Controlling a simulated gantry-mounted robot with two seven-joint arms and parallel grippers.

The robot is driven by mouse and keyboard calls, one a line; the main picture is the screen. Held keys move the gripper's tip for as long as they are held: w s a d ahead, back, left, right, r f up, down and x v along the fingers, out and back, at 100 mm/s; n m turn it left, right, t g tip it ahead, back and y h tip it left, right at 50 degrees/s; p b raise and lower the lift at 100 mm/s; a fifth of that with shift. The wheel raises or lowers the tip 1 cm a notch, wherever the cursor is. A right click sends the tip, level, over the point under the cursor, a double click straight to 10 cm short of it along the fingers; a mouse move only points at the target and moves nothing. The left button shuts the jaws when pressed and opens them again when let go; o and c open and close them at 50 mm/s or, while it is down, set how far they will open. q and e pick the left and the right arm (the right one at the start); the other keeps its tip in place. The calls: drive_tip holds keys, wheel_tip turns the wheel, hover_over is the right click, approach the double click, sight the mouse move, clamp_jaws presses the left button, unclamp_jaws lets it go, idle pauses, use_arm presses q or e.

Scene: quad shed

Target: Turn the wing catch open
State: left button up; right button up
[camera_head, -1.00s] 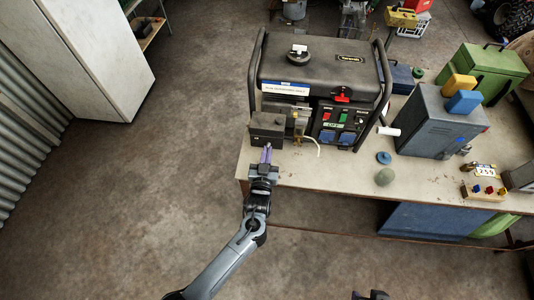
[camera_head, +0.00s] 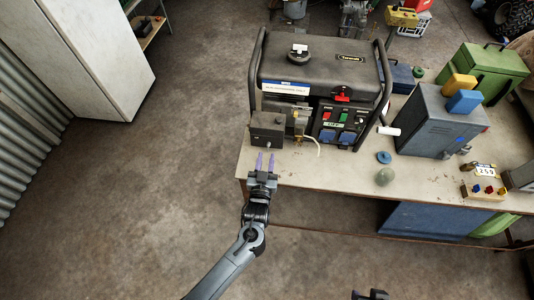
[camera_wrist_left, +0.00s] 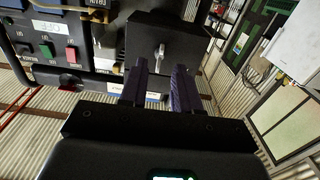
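A dark box-shaped cover (camera_head: 267,127) sits at the front left of the generator (camera_head: 320,75). In the left wrist view, the cover (camera_wrist_left: 185,45) carries a small silver wing catch (camera_wrist_left: 161,53), whose wing lies roughly along the picture's vertical. My left gripper (camera_head: 265,156) is open and empty in front of the cover. In the left wrist view, its two purple fingers (camera_wrist_left: 157,82) point toward the catch with a gap between them, apart from it. Part of what looks like my right gripper (camera_head: 371,295) shows at the bottom edge; its fingers are not clear.
The generator stands on a workbench (camera_head: 320,172). A pale cable or hose (camera_head: 314,147) hangs beside the cover. A blue round cap (camera_head: 384,157), a greenish round object (camera_head: 385,176) and a grey metal case (camera_head: 440,120) are to the right. The floor at left is clear.

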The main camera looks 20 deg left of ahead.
use_arm(q)
drive_tip(key=v, duration=0.7)
drive_tip(key=shift+s, duration=0.4)
drive_tip(key=s+a+m+g+h, duration=0.2)
drive_tip(key=s+a, duration=0.4)
drive_tip(key=a, duration=0.1)
drive_tip(key=s+r+m+g+h+p, duration=0.1)
drive_tip(key=s+r+m+g+h, duration=0.25)
drive_tip(key=s+g, duration=1.05)
wheel_tip(320, 180, up, 21)
drive_tip(key=s+t+p, duration=0.1)
drive_tip(key=t+p, duration=0.1)
drive_tip(key=p, duration=1.8)
drive_tip(key=shift+s+d+y+p, duration=0.25)
drive_tip(key=shift+s+y+p, duration=0.1)
drive_tip(key=shift+y, duration=0.1)
